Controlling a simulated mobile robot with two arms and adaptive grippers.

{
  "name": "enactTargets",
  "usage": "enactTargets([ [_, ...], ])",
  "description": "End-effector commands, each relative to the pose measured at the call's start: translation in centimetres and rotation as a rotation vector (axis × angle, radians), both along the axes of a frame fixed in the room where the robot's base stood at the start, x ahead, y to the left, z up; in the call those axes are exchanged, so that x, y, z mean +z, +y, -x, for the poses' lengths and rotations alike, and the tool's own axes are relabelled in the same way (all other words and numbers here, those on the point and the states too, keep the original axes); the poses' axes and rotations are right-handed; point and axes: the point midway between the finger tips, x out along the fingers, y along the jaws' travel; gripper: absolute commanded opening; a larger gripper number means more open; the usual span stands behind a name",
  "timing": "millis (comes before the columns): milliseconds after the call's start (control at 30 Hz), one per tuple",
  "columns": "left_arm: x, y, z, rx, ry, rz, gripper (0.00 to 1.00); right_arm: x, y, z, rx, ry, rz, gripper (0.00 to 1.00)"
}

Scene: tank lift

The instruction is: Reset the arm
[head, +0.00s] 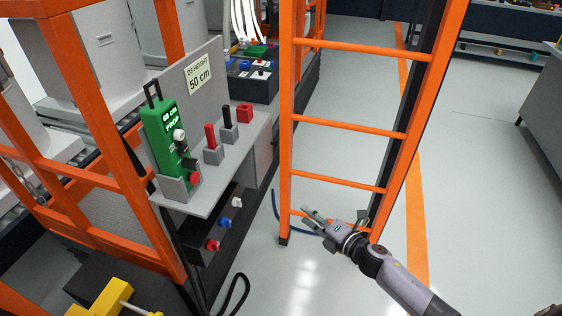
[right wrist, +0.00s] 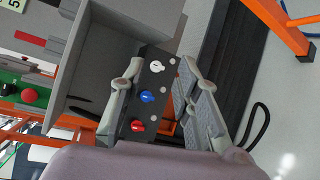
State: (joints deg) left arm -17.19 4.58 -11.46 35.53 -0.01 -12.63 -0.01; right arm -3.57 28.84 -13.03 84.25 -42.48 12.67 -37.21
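My right arm reaches in from the lower right in the head view. Its gripper (head: 310,217) is in front of the foot of the orange ladder frame, over the grey floor. In the right wrist view the two fingers (right wrist: 163,95) stand apart with nothing held between them. Through the gap shows a dark panel with white (right wrist: 157,66), blue (right wrist: 147,96) and red (right wrist: 138,125) knobs, beyond the fingers. My left gripper is not seen in either view.
An orange ladder frame (head: 350,129) stands right beside my right gripper. To the left is a grey console shelf (head: 214,186) with a green device (head: 167,140), a red lever (head: 211,137) and a black lever (head: 227,118). Open floor (head: 480,190) lies to the right.

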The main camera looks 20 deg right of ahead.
Motion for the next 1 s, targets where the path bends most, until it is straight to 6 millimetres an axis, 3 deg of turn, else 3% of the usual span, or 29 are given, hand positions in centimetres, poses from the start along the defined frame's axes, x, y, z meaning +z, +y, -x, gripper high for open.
enactTargets([
  [133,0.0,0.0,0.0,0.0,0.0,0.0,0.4,-0.5,-0.1,0.1,-0.009,0.012,-0.01,0.3],
  [233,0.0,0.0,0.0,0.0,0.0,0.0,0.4,-3.1,-0.8,0.9,-0.063,0.081,-0.074,0.3],
  [367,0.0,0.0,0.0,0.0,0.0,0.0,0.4,-10.2,-2.4,3.8,-0.222,0.264,-0.242,0.3],
  [467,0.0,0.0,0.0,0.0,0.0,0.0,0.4,-16.8,-3.4,7.7,-0.386,0.434,-0.398,0.3],
  [567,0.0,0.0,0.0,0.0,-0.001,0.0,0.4,-22.8,-3.8,12.5,-0.553,0.59,-0.536,0.3],
  [700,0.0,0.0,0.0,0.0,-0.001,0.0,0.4,-30.0,-3.3,20.6,-0.795,0.79,-0.702,0.3],
  [900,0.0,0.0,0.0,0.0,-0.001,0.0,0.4,-37.4,-0.9,33.6,-1.151,1.035,-0.883,0.3],
  [1000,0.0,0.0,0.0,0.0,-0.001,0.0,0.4,-39.5,0.6,39.5,-1.311,1.127,-0.942,0.3],
])
